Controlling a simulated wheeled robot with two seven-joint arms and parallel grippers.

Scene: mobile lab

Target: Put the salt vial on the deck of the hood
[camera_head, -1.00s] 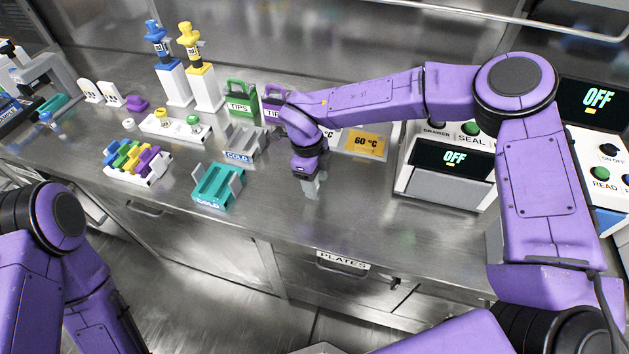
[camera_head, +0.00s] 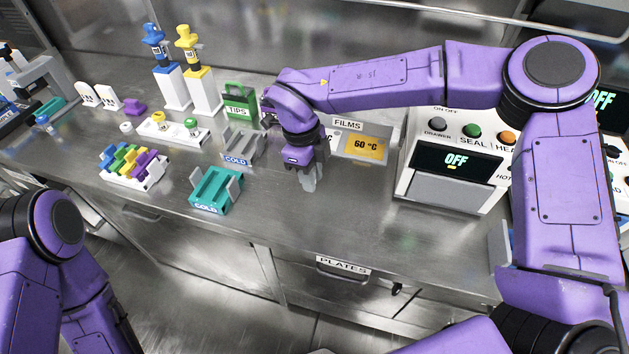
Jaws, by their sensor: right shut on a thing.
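My right gripper (camera_head: 309,181) points down above the steel bench, in front of the 60 °C plate. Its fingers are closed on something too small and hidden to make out. A white rack (camera_head: 150,134) at the left holds a yellow-capped vial (camera_head: 158,117) and a green-capped vial (camera_head: 191,124). I cannot read which vial is salt. My left gripper is out of view; only my left arm shows at the lower left. I cannot pick out the hood or its deck in this view.
A teal cold block (camera_head: 215,192) and a grey cold block (camera_head: 240,146) stand left of my right gripper. Pipettes on stands (camera_head: 204,88) are behind. The front bench strip is clear.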

